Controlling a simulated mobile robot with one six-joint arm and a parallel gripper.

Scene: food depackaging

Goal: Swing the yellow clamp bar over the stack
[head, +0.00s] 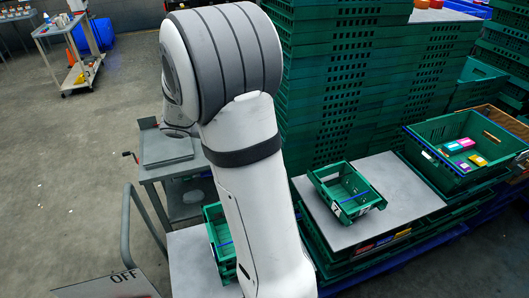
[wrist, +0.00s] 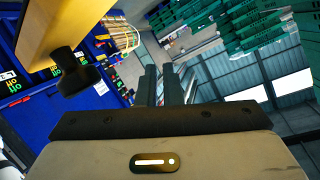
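A yellow bar (wrist: 62,28), which looks like the clamp bar, crosses the upper left of the wrist view. A black knob-like part (wrist: 76,72) sits at its lower side. My gripper (wrist: 162,72) shows in the wrist view as two dark fingers close together, to the right of the bar and apart from it in the picture. I see nothing between the fingers, but cannot tell whether they are shut. The head view shows neither the bar nor my gripper; my arm blocks its middle. I cannot tell which stack goes with the bar.
Tall stacks of green crates (head: 330,110) stand behind my arm. A small green crate (head: 346,190) sits on a grey top (head: 410,185); a larger crate (head: 425,155) holds small coloured boxes. A grey cart (head: 165,150) stands left. Blue labelled panels (wrist: 35,115) lie near the bar.

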